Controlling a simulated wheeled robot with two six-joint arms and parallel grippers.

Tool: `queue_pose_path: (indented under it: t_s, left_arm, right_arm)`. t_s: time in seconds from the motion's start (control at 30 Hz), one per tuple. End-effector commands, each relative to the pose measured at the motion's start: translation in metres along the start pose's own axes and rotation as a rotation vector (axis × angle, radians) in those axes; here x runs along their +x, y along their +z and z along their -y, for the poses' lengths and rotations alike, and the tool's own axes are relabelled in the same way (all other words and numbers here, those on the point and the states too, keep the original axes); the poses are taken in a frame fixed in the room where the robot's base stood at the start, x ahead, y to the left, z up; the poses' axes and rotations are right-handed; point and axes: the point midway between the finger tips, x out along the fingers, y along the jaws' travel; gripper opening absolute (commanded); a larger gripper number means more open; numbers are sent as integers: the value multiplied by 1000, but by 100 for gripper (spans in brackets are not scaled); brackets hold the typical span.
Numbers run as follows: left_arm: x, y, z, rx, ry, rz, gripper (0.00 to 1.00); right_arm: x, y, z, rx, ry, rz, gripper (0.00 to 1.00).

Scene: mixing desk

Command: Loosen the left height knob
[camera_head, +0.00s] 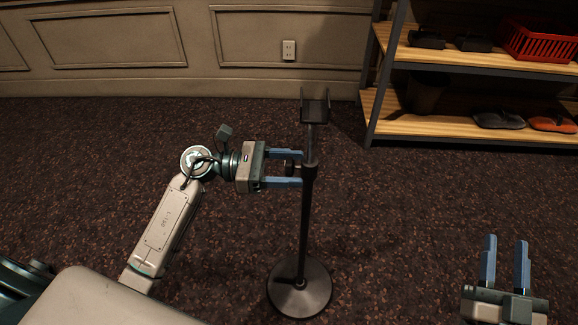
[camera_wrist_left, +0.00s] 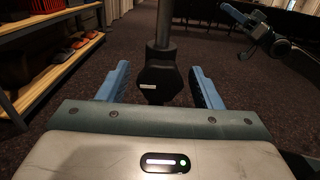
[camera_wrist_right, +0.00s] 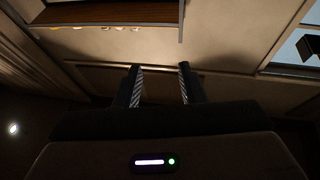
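A dark stand with a round base (camera_head: 299,288) and a thin upright pole (camera_head: 305,220) stands on the carpet in the head view. Its top carries a U-shaped bracket (camera_head: 315,106). A small dark knob (camera_head: 290,167) sticks out from the left side of the pole. My left gripper (camera_head: 285,167) is open, with its blue fingers on either side of the knob and their tips near the pole. In the left wrist view the dark knob (camera_wrist_left: 157,77) sits between the spread fingers, with gaps at both sides. My right gripper (camera_head: 505,262) is open and empty at the lower right.
A shelf (camera_head: 480,65) stands at the back right, holding a red basket (camera_head: 541,42) and several dark and orange items. A panelled wall (camera_head: 110,50) with an outlet (camera_head: 289,50) runs behind. The carpet around the stand is clear.

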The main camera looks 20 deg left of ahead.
Motion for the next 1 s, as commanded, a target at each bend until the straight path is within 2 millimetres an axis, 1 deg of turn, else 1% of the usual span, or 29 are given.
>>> queue_pose_path:
  t_s: [0.23, 0.37, 0.53, 0.8, 1.0]
  left_arm:
    - [-2, 0, 0, 1, 0, -1, 59]
    - [-10, -1, 0, 2, 0, -4, 59]
    - [-33, -2, 0, 0, 0, -6, 59]
    - [-72, -2, 0, -1, -1, -6, 59]
    - [-95, -2, 0, -1, -1, -5, 59]
  right_arm:
    - [0, 0, 0, 0, 0, 0, 36]
    - [0, -1, 0, -1, 0, -11, 36]
    - [0, -6, 0, -5, -1, -42, 36]
    - [5, -20, 0, -14, -3, -121, 36]
    - [5, -26, 0, -19, -7, -147, 36]
